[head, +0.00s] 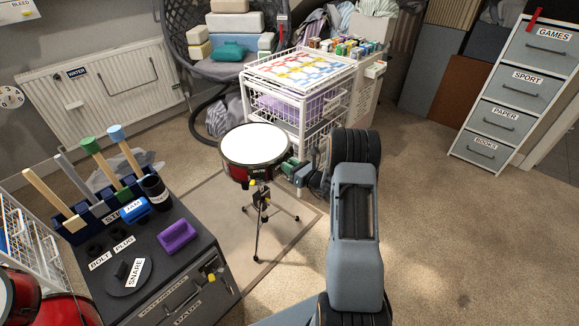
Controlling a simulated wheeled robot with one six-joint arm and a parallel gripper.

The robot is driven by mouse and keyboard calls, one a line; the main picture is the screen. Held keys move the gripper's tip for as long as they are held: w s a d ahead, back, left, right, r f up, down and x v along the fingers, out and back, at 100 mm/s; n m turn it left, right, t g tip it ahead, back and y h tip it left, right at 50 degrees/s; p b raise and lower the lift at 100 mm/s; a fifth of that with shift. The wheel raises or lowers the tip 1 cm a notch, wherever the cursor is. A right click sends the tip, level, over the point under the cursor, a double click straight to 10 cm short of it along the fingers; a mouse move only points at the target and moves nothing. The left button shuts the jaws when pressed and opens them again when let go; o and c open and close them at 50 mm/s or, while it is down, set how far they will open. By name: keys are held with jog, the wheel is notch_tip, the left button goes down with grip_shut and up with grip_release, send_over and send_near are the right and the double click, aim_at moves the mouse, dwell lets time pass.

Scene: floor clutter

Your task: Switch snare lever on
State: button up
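The snare drum (256,146) has a white head and a red shell and stands on a black tripod stand (259,222) in the middle. A label that seems to read "MUTE" (259,169) is on its front. A small yellow part (252,183) shows just under the shell. I cannot make out which part is the snare lever or how it is set. My gripper (291,171) is at the drum's right side, close to the shell. Greenish parts show there, but the fingers are too small and partly hidden to tell open from shut, or touching from apart.
A dark cabinet (190,255) at the lower left bears a purple block (177,237), a "SNARE" label (134,271) and upright sticks in a rack. A white wire drawer unit (300,100) stands behind the drum. The carpet (455,235) at right is clear.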

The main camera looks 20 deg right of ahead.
grip_shut()
jog(key=shift+s+a+n+b, duration=0.15)
jog(key=shift+a+n+b, duration=0.1)
jog(key=shift+n+b, duration=0.55)
jog(key=shift+o, duration=1.4)
grip_release()
jog(key=p+v, duration=0.2)
jog(key=v, duration=1.1)
jog(key=shift+s+d, duration=0.2)
jog(key=shift+s, duration=0.15)
